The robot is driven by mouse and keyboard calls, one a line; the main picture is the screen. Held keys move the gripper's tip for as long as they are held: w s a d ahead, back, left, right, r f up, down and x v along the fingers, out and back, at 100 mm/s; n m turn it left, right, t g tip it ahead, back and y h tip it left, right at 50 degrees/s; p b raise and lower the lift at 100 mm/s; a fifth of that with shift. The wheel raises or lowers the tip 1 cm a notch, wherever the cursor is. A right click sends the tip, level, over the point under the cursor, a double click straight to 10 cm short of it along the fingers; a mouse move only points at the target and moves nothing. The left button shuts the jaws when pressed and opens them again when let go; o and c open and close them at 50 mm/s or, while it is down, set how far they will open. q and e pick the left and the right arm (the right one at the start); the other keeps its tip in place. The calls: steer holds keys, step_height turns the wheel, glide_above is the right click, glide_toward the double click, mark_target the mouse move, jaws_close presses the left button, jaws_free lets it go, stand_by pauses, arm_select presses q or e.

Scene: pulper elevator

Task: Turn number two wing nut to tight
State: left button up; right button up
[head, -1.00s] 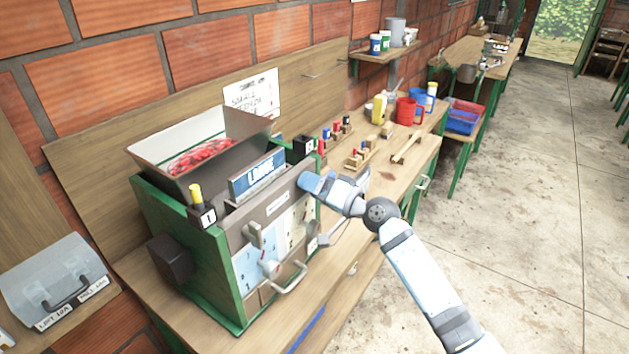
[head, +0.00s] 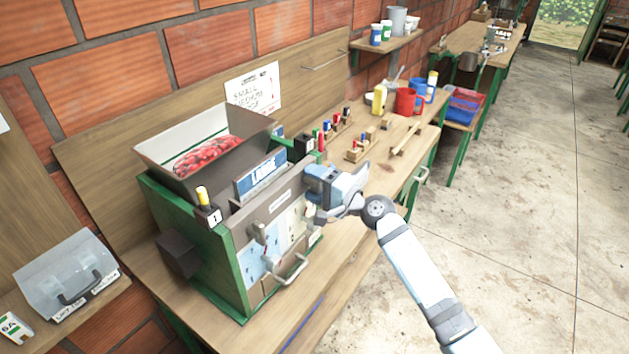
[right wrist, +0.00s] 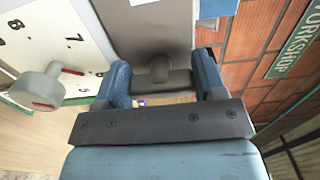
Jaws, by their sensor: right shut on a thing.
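The green and brown pulper (head: 219,262) stands on the bench, with red cherries (head: 208,156) in its hopper. A black block marked 1 (head: 212,217) with a yellow top sits on its near corner; a similar dark block (head: 304,145) sits at its far corner, its label too small to read. My right gripper (head: 316,180) is at the far end of the pulper's front. In the right wrist view its blue fingers (right wrist: 163,82) are shut on a grey knob (right wrist: 160,68), likely the wing nut; its number is not readable. My left gripper is out of view.
A dial plate with another grey knob (right wrist: 38,88) and red pointer is left in the wrist view. A bent handle (head: 290,272) sticks out of the pulper's front.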

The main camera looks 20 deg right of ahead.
stand_by(0.5)
steer(key=o, duration=0.9)
steer(key=b+v, duration=0.3)
steer(key=v, duration=1.1)
steer(key=shift+w, duration=0.1)
